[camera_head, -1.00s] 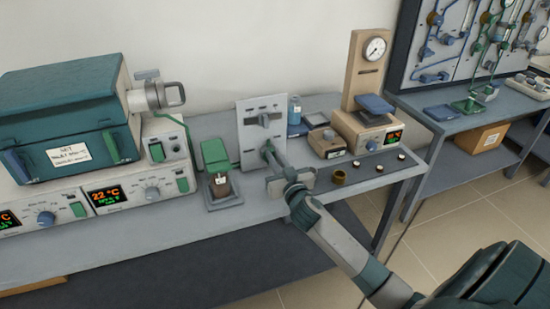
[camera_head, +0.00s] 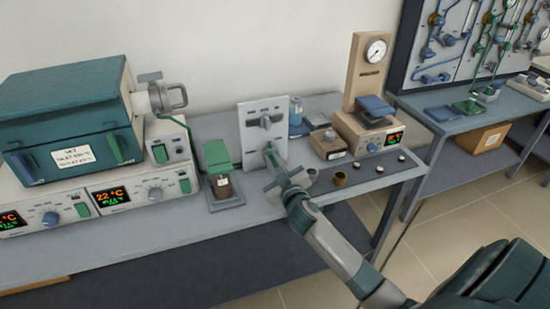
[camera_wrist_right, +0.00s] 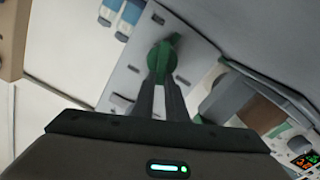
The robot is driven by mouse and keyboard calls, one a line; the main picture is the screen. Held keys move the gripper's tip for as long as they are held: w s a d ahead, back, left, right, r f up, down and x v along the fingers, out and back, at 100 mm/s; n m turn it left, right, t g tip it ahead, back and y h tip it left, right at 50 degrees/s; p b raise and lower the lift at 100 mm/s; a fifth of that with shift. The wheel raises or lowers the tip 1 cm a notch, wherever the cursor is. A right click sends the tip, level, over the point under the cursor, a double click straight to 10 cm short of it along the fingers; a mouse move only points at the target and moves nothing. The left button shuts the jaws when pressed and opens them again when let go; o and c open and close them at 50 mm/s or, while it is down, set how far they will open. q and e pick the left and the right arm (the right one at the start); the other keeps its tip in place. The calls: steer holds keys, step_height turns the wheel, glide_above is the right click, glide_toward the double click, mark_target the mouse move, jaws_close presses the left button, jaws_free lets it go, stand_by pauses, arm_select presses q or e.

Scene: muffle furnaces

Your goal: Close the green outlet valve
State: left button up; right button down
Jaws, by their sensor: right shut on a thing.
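The green outlet valve (camera_wrist_right: 161,58) sits low on an upright grey-white panel (camera_head: 250,118). In the right wrist view its green handle is between my right gripper's fingertips (camera_wrist_right: 163,82). My right gripper (camera_head: 273,158) reaches in from the lower right in the head view, shut on the valve handle and hiding part of it. My left gripper is not in view.
Two furnace control units with displays (camera_head: 112,198) and a teal furnace (camera_head: 68,110) stand at the left. A bare strip of bench lies in front.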

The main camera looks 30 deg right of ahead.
steer(key=n, duration=0.2)
steer(key=n+p, duration=0.1)
steer(key=shift+w+a+f+n, duration=0.1)
steer(key=shift+a+f+n, duration=0.05)
steer(key=shift+a+n, duration=0.25)
steer(key=n, duration=0.2)
steer(key=shift+a+f+n, duration=0.15)
steer(key=shift+f+n, duration=0.1)
steer(key=shift+n, duration=0.05)
steer(key=n, duration=0.3)
steer(key=shift+w+a+f+n+p, duration=0.1)
steer(key=shift+a+f+n+p, duration=0.05)
steer(key=shift+f+n+p, duration=0.2)
steer(key=shift+f+n, duration=0.35)
steer(key=shift+n, duration=0.9)
steer(key=shift+f+n, duration=0.1)
steer(key=shift+n, duration=0.3)
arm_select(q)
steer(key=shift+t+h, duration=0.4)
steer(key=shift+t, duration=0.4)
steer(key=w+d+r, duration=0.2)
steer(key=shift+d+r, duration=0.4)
